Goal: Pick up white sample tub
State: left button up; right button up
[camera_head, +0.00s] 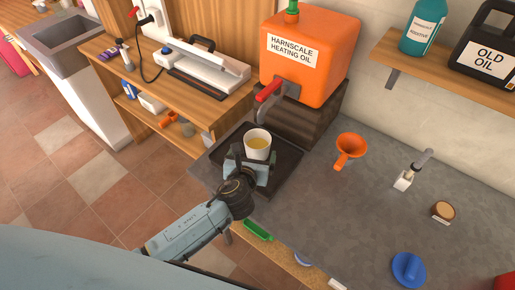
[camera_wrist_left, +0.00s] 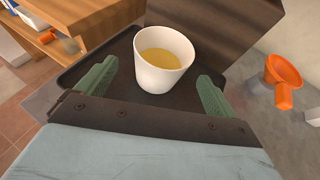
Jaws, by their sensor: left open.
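The white sample tub (camera_head: 257,143) stands upright on a dark tray (camera_head: 285,165) below the tap of the orange oil tank. It holds yellow liquid. In the left wrist view the tub (camera_wrist_left: 162,72) stands ahead of my fingers, a little left of the middle between them. My left gripper (camera_head: 248,160) is open at the near side of the tub. In the left wrist view its two green fingers (camera_wrist_left: 155,90) are spread wide, one on each side of the tub's near part, with gaps to it. My right gripper is not in view.
The orange heating oil tank (camera_head: 309,65) with a red-handled tap (camera_head: 270,91) stands on a dark block (camera_head: 300,118) behind the tub. An orange funnel (camera_head: 349,148) lies to the right. The grey counter (camera_head: 345,215) has free room at the front right. A wooden shelf unit (camera_head: 170,92) is at left.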

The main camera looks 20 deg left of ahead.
aim_at(258, 146)
pick_arm(q)
jog(key=b+x, duration=0.1)
jog(key=x, duration=0.4)
jog(key=shift+d+f, duration=0.1)
jog(key=shift+f, duration=0.05)
jog(key=c, duration=1.2)
